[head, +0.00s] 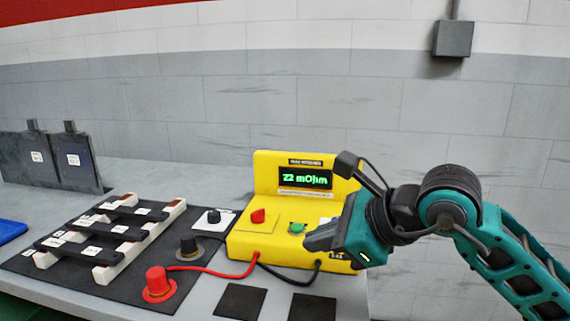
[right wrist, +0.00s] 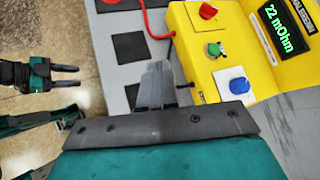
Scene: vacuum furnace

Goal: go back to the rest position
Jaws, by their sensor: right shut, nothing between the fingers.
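My right gripper (head: 308,241) reaches in from the right in the head view, in front of the yellow meter. Its dark fingers are shut and empty, and they also show in the right wrist view (right wrist: 155,88). My left gripper (right wrist: 78,76) shows at the left of the right wrist view, over the floor, with its two dark fingers apart and nothing between them. It is not in the head view.
The yellow meter (head: 265,185) reads 22 mOhm. Red (head: 158,284) and black (head: 189,246) probes stand on the dark mat, their cables running to the meter. Dark bars (head: 94,228) lie across two pale rails. Two black squares (head: 240,301) lie at the table's front.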

